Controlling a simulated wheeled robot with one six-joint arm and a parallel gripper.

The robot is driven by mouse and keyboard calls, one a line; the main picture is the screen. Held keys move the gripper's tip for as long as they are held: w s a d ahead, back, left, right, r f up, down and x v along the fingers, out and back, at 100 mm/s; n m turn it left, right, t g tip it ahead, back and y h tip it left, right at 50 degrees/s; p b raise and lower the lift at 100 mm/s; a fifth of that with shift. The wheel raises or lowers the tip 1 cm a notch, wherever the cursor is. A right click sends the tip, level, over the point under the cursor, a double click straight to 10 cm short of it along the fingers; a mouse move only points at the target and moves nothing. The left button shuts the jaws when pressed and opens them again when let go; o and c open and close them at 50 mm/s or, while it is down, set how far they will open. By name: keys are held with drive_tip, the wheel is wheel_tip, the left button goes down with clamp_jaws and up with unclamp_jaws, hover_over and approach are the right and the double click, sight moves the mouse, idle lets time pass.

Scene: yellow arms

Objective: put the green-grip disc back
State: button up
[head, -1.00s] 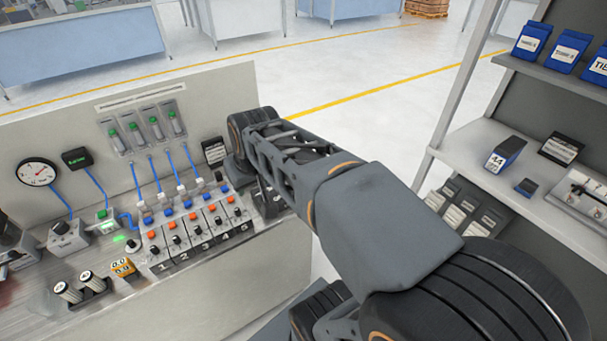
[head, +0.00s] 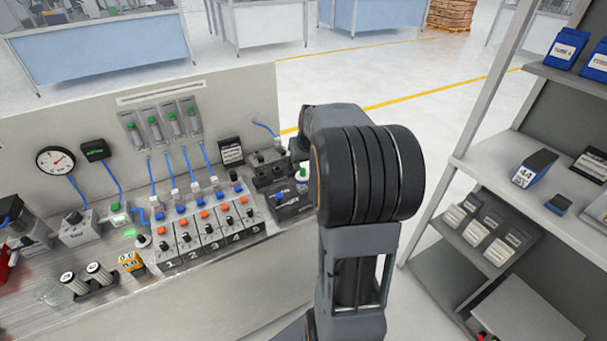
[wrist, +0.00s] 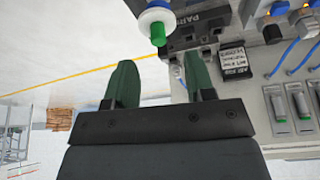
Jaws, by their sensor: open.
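The disc with the green grip (wrist: 157,20) shows in the wrist view at the top edge, as a white disc with a blue part and a green knob. In the head view a small white disc with a green top (head: 302,174) is at the right end of the bench, by a dark block (head: 290,204). In the wrist view that block (wrist: 198,26) bears partly visible letters reading "PAR". My gripper (wrist: 157,64) is open, its two green fingers apart and nothing between them. The green knob lies just beyond the fingertips in the picture. My arm hides the gripper in the head view.
A row of numbered valve modules (head: 205,238) with blue tubes stands left of the dark block. A black label card (head: 231,151) stands behind it. A pressure gauge (head: 55,161) is at the left. A shelf rack (head: 560,150) with boxes stands at the right.

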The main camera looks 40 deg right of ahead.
sight(303, 170)
drive_tip(key=shift+p+x, duration=0.55)
drive_tip(key=shift+x, duration=2.2)
drive_tip(key=shift+d, duration=0.1)
clamp_jaws()
